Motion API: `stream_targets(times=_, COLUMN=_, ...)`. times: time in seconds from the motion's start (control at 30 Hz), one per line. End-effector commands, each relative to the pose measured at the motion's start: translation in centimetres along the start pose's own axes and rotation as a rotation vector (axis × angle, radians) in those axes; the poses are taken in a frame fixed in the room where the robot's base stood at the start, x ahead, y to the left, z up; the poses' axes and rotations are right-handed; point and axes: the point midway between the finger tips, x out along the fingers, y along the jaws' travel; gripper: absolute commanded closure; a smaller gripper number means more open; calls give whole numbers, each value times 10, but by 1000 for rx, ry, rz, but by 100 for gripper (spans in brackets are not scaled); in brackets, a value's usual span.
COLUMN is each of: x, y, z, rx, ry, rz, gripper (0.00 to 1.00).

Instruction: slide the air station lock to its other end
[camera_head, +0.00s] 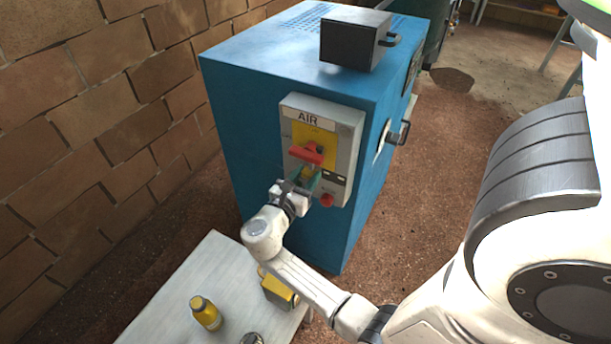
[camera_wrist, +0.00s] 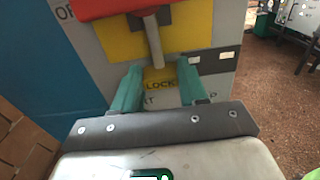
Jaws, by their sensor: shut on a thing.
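The grey air station panel (camera_head: 345,130), labelled AIR, is on the front of the blue cabinet. A red handle (camera_head: 308,153) crosses its yellow plate; it also shows at the top of the wrist view (camera_wrist: 110,6), with a grey metal stem (camera_wrist: 154,45) below it. Under the stem is the yellow lock (camera_wrist: 160,80), with LOCK lettering. My gripper (camera_wrist: 160,88) has its two teal fingers on either side of the yellow lock and is shut on it. In the head view my gripper (camera_head: 305,180) reaches the panel just below the red handle. The lock's track is mostly hidden.
A red round button (camera_head: 327,200) sits at the panel's lower right, close to my gripper. A black box (camera_head: 355,40) stands on the cabinet (camera_head: 235,130). A pale table (camera_head: 165,310) below holds a yellow bottle (camera_head: 205,313) and a yellow block (camera_head: 278,292). A brick wall is at left.

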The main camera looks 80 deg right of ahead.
Motion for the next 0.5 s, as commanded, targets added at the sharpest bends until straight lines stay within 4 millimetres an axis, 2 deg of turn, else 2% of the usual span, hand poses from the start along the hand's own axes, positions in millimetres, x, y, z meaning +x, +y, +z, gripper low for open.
stream_targets(times=0.1, x=0, y=1, z=6, rx=6, ry=-13, rz=-2, gripper=100)
stream_targets(times=0.13, x=0, y=1, z=7, rx=6, ry=-14, rz=-3, gripper=55)
stream_targets(times=0.37, x=0, y=1, z=5, rx=5, ry=-10, rz=-2, gripper=33)
stream_targets(times=0.5, x=0, y=1, z=4, rx=4, ry=-9, rz=-2, gripper=32)
